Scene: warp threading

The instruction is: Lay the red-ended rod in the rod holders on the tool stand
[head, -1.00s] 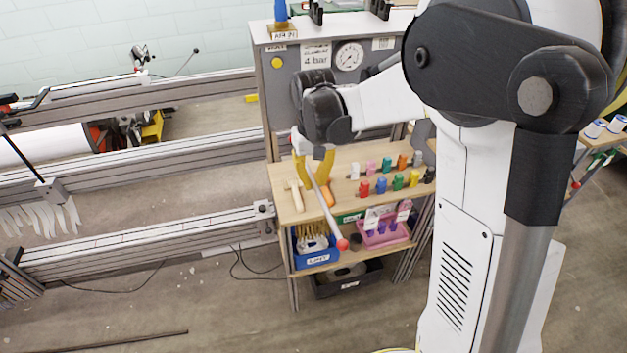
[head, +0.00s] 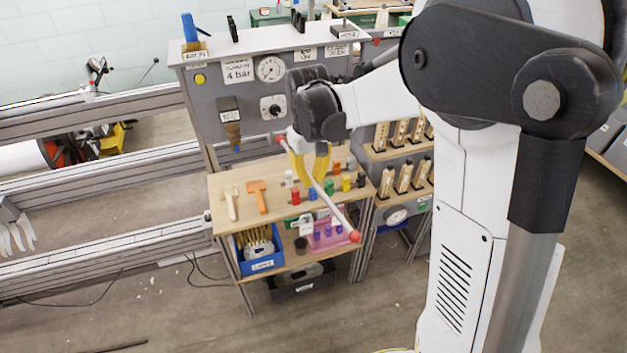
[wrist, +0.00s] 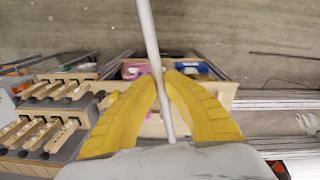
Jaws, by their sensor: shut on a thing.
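The white red-ended rod (head: 331,205) is in my gripper (head: 309,170), whose yellow fingers are shut on it. The tool stand (head: 222,72) is behind the gripper. Two dark upright forks, which look like the rod holders (head: 232,28) (head: 299,21), stand apart on its top and look empty.
The wooden shelf (head: 228,185) below holds two hammer-like tools and several coloured pegs. Under it are a blue bin (head: 262,264) and a pink tray (head: 338,241). A blue-handled tool (head: 189,28) stands at the top left. Metal rails (head: 110,175) run to the left.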

